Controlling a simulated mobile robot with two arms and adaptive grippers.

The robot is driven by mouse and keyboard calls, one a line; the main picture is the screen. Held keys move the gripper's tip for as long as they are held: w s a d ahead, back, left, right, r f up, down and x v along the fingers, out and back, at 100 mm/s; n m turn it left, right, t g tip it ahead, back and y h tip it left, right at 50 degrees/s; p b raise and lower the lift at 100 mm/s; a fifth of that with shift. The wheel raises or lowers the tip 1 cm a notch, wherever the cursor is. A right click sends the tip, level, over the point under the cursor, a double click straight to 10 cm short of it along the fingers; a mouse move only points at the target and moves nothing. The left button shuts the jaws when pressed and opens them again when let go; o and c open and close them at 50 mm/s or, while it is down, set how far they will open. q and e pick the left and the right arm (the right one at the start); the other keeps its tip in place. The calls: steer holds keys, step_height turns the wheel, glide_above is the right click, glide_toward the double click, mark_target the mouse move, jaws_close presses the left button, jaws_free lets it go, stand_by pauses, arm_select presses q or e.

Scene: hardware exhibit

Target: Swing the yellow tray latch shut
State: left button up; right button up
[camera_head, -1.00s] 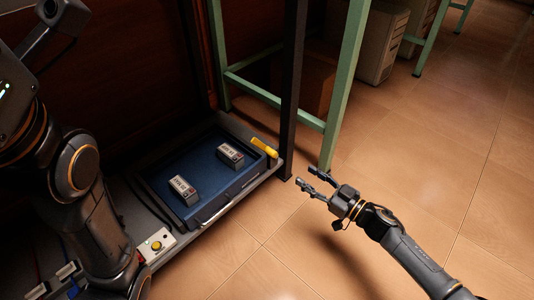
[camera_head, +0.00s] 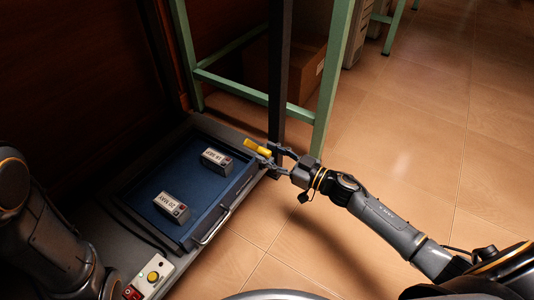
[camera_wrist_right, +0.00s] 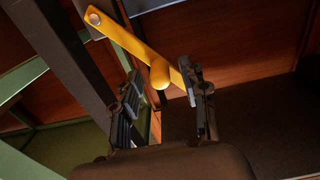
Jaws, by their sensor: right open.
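The yellow tray latch (camera_head: 256,147) sits at the far right corner of the blue tray (camera_head: 207,216). In the right wrist view the latch is a flat yellow bar (camera_wrist_right: 128,40) with a round pivot at its upper left end and a rounded knob (camera_wrist_right: 160,73) near its lower end. My right gripper (camera_head: 267,156) is open at the latch. In its wrist view the knob shows between the two fingers (camera_wrist_right: 163,88); whether either finger touches it, I cannot tell. My left arm is at the left edge of the head view, its gripper out of frame.
Two labelled grey boxes (camera_head: 217,161) (camera_head: 171,207) lie in the tray. A dark post (camera_head: 279,80) stands just behind the latch, beside a green frame (camera_head: 330,85). A control box with a yellow button (camera_head: 153,276) is at the front. Floor on the right is clear.

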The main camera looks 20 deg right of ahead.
jaws_close()
steer(key=shift+a, duration=0.1)
steer(key=a+f+n, duration=0.1)
steer(key=f+n, duration=0.1)
steer(key=n, duration=0.1)
steer(key=s+a+f+n, duration=0.1)
steer(key=f+n, duration=0.1)
steer(key=n, duration=0.1)
steer(key=s+a+f+n+p, duration=0.1)
steer(key=f+n, duration=0.1)
steer(key=n, duration=0.1)
steer(key=shift+s+f+n, duration=0.2)
steer(key=shift+f+n, duration=0.15)
steer(key=shift+n, duration=0.05)
steer(key=shift+f, duration=0.5)
stand_by(0.4)
